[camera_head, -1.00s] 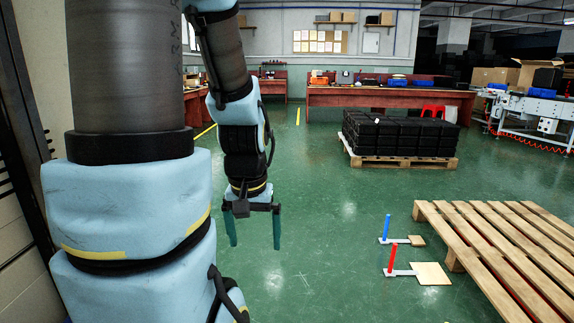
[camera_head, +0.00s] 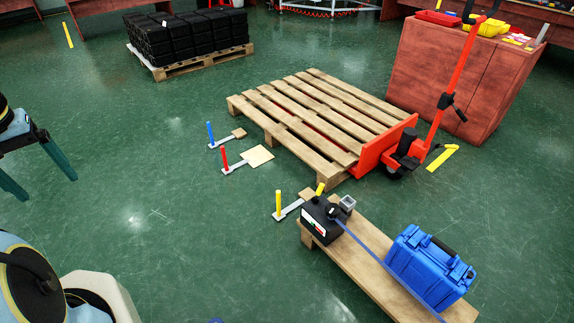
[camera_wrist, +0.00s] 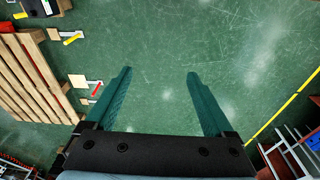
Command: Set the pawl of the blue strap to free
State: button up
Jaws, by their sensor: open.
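The blue strap (camera_head: 388,268) runs tight and slanting over a low wooden bench (camera_head: 357,265) at the lower right of the head view. Its upper end meets a black box-shaped unit (camera_head: 321,219) with a small yellow lever (camera_head: 320,188) and a grey metal block (camera_head: 347,203). I cannot tell which small part is the pawl, nor its setting. My gripper (camera_head: 50,190) is at the left edge of the head view, open and empty, far from the strap. In the wrist view the open gripper (camera_wrist: 159,73) has only floor between its fingers.
A blue case (camera_head: 425,265) sits on the bench beside the strap. Blue (camera_head: 210,134), red (camera_head: 224,160) and yellow (camera_head: 278,203) posts stand on the floor. A wooden pallet (camera_head: 300,115) with a red pallet jack (camera_head: 405,150) lies behind. Open green floor separates gripper and bench.

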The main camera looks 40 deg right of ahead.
aim_at(321, 185)
jog(key=z, duration=1.4)
jog(key=k+j+z, duration=0.2)
jog(key=k+z, duration=0.15)
jog(key=k, duration=0.15)
jog(key=k+z, duration=0.35)
jog(key=i+j+u, duration=0.15)
jog(key=i+u, duration=0.2)
jog(key=i, duration=0.25)
jog(key=i+u, duration=0.35)
jog(key=i, duration=0.25)
jog(key=i+l+u, duration=0.15)
jog(key=i+u, duration=0.2)
jog(key=i, duration=0.25)
